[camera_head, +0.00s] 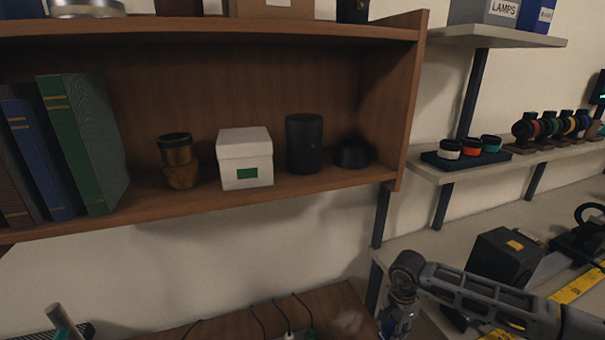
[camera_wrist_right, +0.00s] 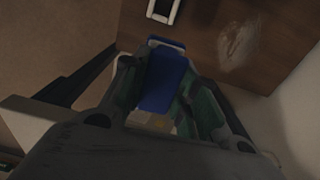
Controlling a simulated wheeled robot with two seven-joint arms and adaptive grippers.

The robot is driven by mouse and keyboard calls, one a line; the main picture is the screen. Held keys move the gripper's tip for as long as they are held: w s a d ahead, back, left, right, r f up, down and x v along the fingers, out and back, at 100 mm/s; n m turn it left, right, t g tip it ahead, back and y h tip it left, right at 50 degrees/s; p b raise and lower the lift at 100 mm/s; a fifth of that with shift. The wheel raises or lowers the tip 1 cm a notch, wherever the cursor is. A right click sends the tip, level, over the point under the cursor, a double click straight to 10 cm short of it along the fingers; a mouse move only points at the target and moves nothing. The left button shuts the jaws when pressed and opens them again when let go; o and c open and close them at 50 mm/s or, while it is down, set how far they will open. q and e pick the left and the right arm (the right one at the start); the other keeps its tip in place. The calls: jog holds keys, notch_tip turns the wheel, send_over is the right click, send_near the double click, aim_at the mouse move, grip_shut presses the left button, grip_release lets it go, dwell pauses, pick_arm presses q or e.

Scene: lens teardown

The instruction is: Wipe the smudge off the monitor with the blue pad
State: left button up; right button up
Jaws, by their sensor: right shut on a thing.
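In the right wrist view, the blue pad (camera_wrist_right: 164,82) is held between the green-grey fingers of my right gripper (camera_wrist_right: 160,92), which is shut on it. The pad is over or near a brown wooden surface; I cannot tell whether it touches. A pale smudge-like patch (camera_wrist_right: 238,42) lies on that wood, ahead and right of the pad, apart from it. A pale patch (camera_head: 350,321) also shows on the wooden desk in the head view, left of my right wrist. I cannot make out the smudged monitor for certain.
A brown shelf (camera_head: 300,191) with books, a white box (camera_head: 245,158) and dark cylinders hangs above the wooden desk (camera_head: 325,297). Cables lie on the desk. A grey bench at the right holds a black box (camera_head: 503,257) and yellow rule. A dark screen (camera_head: 598,88) shows at the right edge.

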jog(key=shift+n, duration=0.7)
jog(key=shift+r+n, duration=0.1)
jog(key=shift+n, duration=0.5)
jog(key=shift+s+a+r+n, duration=0.1)
jog(key=shift+n, duration=1.1)
jog(key=shift+a+r+n, duration=0.1)
jog(key=shift+n, duration=0.9)
jog(key=shift+s+n, duration=0.1)
jog(key=shift+n, duration=0.2)
jog(key=shift+r+n, duration=0.1)
jog(key=shift+n, duration=0.6)
jog(key=shift+s+a+r+n, duration=0.1)
jog(key=shift+a+r+n, duration=0.15)
jog(key=shift+n, duration=0.65)
jog(key=shift+a+r+n, duration=0.2)
jog(key=shift+n, duration=0.8)
jog(key=shift+s+a+r+n, duration=0.1)
jog(key=shift+a+r+n, duration=0.1)
jog(key=shift+n, duration=0.2)
pick_arm(q)
jog(key=shift+s+r+p, duration=0.5)
jog(key=shift+s+p, duration=0.1)
jog(key=shift+p, duration=0.15)
pick_arm(e)
jog(key=shift+s+a+r, duration=0.25)
jog(key=shift+a+r, duration=0.75)
